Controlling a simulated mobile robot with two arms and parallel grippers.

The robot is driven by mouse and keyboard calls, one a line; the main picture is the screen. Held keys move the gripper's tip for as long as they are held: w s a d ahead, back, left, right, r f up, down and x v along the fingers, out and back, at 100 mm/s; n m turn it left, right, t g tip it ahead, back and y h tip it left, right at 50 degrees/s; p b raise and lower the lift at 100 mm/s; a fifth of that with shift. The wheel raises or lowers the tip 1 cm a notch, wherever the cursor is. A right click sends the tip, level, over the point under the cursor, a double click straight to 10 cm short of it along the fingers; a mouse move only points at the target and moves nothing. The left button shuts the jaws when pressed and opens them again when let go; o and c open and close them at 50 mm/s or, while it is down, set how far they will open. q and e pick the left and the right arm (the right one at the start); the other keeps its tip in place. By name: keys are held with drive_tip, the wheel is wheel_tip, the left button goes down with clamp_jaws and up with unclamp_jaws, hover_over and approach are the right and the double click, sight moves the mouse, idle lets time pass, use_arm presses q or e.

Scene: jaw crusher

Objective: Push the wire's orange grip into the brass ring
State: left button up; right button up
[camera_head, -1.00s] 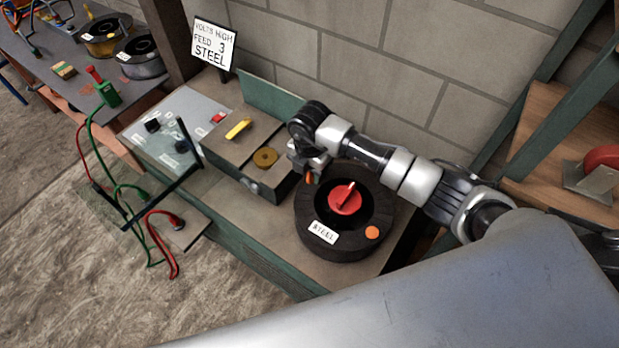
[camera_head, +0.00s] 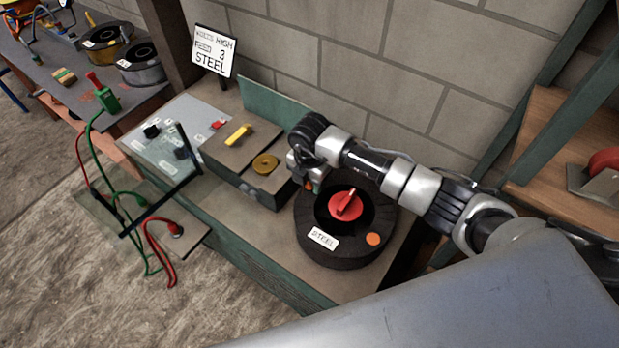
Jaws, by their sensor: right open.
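A black spool (camera_head: 318,253) with a white "STEEL" label and a red hub knob (camera_head: 346,203) sits on the bench. My right gripper (camera_head: 306,181) points down at the spool's upper left edge, beside the grey feeder box. It is open, though its fingers are small and partly hidden by the wrist. A small orange piece (camera_head: 309,187), perhaps the wire's grip, shows at the fingertips; I cannot tell whether they touch it. A round brass piece (camera_head: 265,163), perhaps the ring, lies on top of the feeder box (camera_head: 225,155), left of the gripper. My left gripper is not in view.
A yellow handle (camera_head: 238,134) stands up from the box. A control panel (camera_head: 168,125) and a sign (camera_head: 213,52) are behind and left. Red and green cables (camera_head: 150,225) hang at the bench's left end. A block wall closes the back.

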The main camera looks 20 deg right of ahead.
drive_tip(key=shift+s+f, duration=0.25)
drive_tip(key=shift+f, duration=0.15)
drive_tip(key=shift+d, duration=0.1)
clamp_jaws()
drive_tip(key=shift+w+r+p, duration=0.2)
drive_tip(key=shift+r+p, duration=0.45)
drive_tip(key=shift+r, duration=0.1)
drive_tip(key=shift+r+p, duration=1.9)
drive_tip(key=shift+r, duration=0.6)
drive_tip(key=shift+w, duration=0.1)
